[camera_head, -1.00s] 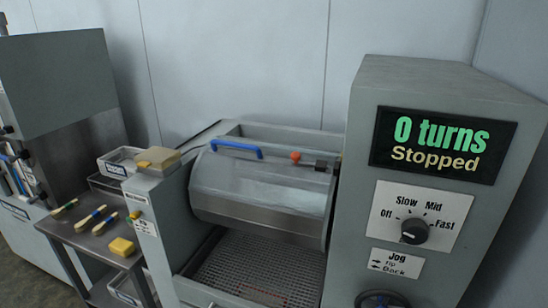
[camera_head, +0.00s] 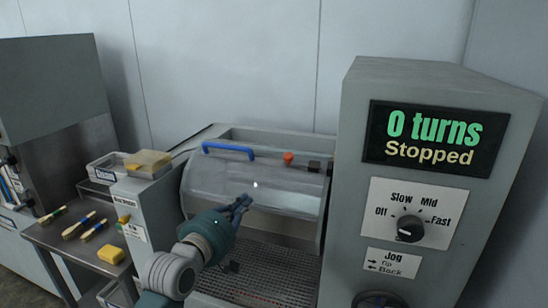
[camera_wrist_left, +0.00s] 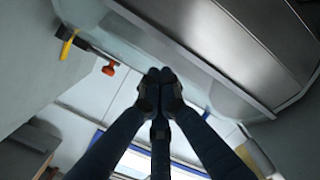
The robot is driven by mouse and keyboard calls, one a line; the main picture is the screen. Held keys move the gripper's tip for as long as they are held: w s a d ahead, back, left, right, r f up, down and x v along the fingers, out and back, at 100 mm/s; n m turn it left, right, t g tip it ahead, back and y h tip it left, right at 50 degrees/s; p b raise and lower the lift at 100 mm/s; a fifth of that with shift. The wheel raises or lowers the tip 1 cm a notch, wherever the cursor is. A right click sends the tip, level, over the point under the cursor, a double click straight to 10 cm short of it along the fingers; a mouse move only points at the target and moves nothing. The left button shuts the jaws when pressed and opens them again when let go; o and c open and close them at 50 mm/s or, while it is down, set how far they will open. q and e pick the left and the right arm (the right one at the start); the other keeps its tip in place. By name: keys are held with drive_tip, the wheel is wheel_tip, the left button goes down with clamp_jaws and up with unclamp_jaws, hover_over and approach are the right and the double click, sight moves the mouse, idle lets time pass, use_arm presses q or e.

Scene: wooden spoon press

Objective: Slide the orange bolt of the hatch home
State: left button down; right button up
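The orange bolt knob (camera_head: 288,157) sits on the top right part of the curved hatch (camera_head: 255,185), left of a dark bracket (camera_head: 314,166). In the left wrist view the orange knob (camera_wrist_left: 108,70) stands out from a dark bar, with a yellow piece (camera_wrist_left: 67,45) near the bar's end. The hatch lies over the drum opening. My left gripper (camera_head: 245,200) is in front of the hatch, below and left of the knob, apart from it. In the wrist view its fingertips (camera_wrist_left: 160,75) are together with nothing visible between them. My right gripper is out of view.
A blue handle (camera_head: 229,150) is on the hatch, left of the knob. The control housing (camera_head: 450,97), reading "0 turns Stopped", rises close on the right. A side table (camera_head: 60,232) with brushes and a yellow sponge (camera_head: 111,254) is at left. A perforated tray (camera_head: 265,275) lies below.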

sight(288, 160)
use_arm(q)
drive_tip(key=w+d+r+n+t+h, duration=0.1)
drive_tip(key=w+r+t, duration=0.1)
drive_tip(key=r, duration=0.6)
drive_tip(key=shift+w+r+n, duration=0.4)
drive_tip(key=shift+w, duration=0.1)
drive_tip(key=shift+w, duration=0.1)
drive_tip(key=p+x, duration=0.2)
drive_tip(key=x, duration=0.8)
drive_tip(key=shift+d+r, duration=0.1)
drive_tip(key=shift+d, duration=0.05)
drive_tip(key=shift+s+d+f+p, duration=0.25)
drive_tip(key=shift+s+d+p, duration=0.3)
drive_tip(key=shift+d, duration=0.05)
drive_tip(key=shift+s+d+f+p, duration=0.3)
drive_tip(key=shift+s+d+p, duration=0.2)
drive_tip(key=shift+s+d, duration=0.35)
drive_tip(key=shift+s, duration=0.1)
drive_tip(key=shift+w+f, duration=0.1)
drive_tip(key=shift+f, duration=0.1)
